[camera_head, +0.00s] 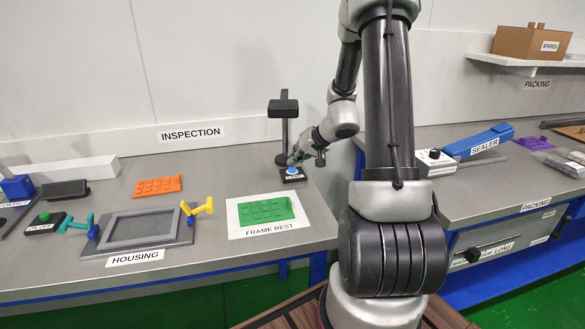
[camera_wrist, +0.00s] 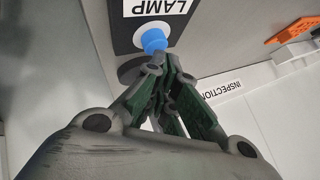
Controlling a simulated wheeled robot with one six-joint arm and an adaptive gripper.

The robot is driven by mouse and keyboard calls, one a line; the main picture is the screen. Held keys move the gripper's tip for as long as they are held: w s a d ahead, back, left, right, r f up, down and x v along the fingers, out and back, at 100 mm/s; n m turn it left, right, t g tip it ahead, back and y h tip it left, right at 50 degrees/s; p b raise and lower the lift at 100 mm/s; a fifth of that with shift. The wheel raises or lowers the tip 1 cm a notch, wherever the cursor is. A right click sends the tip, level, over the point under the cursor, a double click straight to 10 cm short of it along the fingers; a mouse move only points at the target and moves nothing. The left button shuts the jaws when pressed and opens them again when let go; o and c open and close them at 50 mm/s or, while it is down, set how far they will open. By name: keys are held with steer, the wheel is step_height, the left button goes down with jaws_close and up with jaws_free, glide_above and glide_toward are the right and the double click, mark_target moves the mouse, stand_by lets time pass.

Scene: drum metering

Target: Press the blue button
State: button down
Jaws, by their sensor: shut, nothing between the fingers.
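The blue button (camera_head: 292,170) sits on a small black box (camera_head: 292,178) near the right end of the left bench. In the wrist view the blue button (camera_wrist: 153,40) stands on the black box beside a white label reading LAMP (camera_wrist: 155,7). My gripper (camera_head: 298,155) is above and close to the button in the head view. In the wrist view my gripper (camera_wrist: 160,62) is shut and empty, its tips at the near edge of the button. I cannot tell whether the tips touch it.
A black lamp stand (camera_head: 283,115) rises just behind the button box. A green plate (camera_head: 265,209) lies on a white FRAME REST sheet to the front left. An orange plate (camera_head: 158,186) and a grey housing frame (camera_head: 143,226) lie further left. The bench around the button is otherwise clear.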

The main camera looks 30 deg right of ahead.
steer(key=shift+r, duration=0.4)
step_height(320, 180, up, 6)
stand_by(0.6)
stand_by(0.4)
